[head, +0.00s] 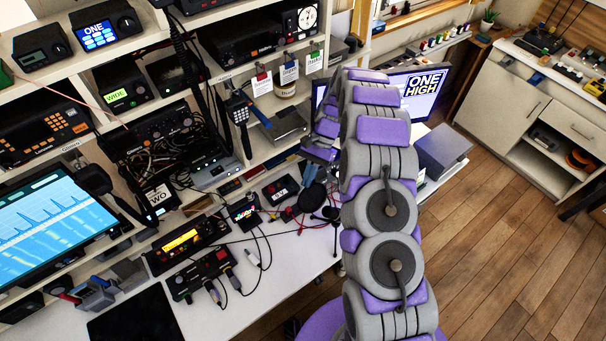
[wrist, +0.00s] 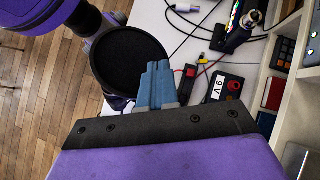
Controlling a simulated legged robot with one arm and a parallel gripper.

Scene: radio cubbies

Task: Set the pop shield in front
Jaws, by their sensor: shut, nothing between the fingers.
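The pop shield appears as a black round disc (wrist: 131,60) with a dark rim in the wrist view. In the head view a dark disc (head: 312,197), which looks like the same shield, stands near the desk's right end, partly beside my arm. My gripper (wrist: 158,68) has its blue fingers together with nothing between them. In the wrist view the fingertips overlap the shield's lower right edge; I cannot tell whether they touch it. A small black stand (head: 328,213) is beside the disc. A microphone cannot be clearly made out.
A black box marked 9V (wrist: 222,92) and cables lie beside the fingers. The white desk (head: 290,265) also holds an orange-display radio (head: 182,241) and a red-and-black box (head: 203,272). Cubbies full of radios rise behind. A monitor (head: 422,90) stands beyond my arm.

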